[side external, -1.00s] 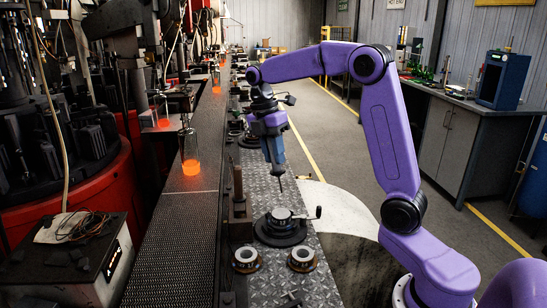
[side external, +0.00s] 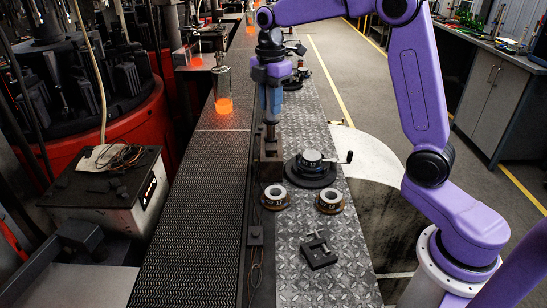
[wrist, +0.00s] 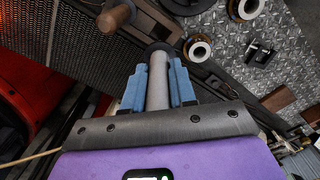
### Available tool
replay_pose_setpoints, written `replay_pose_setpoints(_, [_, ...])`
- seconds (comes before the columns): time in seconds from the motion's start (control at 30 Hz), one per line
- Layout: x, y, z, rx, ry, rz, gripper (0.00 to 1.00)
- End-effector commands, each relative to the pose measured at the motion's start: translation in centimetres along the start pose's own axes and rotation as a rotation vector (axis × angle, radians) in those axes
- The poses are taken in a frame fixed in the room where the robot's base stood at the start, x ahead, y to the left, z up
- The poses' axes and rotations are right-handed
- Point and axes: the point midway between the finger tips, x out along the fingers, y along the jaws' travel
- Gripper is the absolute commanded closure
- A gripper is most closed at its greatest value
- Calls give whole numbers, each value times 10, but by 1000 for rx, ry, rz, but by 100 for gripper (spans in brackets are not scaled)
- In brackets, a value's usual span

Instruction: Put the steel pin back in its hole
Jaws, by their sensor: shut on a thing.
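My gripper (side external: 270,108) is upright over the dark brown block (side external: 269,165) at the left edge of the plated bench. Its blue fingers are shut on the steel pin, a grey cylinder (wrist: 158,85) that shows between them in the wrist view. The pin points away from the wrist camera, towards a dark round part (wrist: 158,48). In the side view a dark upright piece between fingers and block could be pin or post. The hole itself is hidden, and I cannot tell whether the pin's tip is inside it.
A round fixture with a crank handle (side external: 312,163) stands right of the block. Two ring-shaped parts (side external: 275,196) (side external: 329,200) and a small dark clamp (side external: 318,250) lie nearer the camera. A conveyor (side external: 185,215) runs along the left, with a glowing bottle (side external: 223,92) on it.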

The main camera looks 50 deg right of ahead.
Motion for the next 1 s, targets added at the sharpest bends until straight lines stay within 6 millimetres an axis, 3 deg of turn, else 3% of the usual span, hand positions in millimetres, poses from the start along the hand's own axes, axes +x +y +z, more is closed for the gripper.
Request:
replay_pose_setpoints(0.2, [39,-1,-1,0,0,-4,100])
replay_pose_setpoints(0.63, [85,0,-1,0,1,-3,100])
replay_pose_setpoints(1.0, [92,0,-1,0,1,0,100])
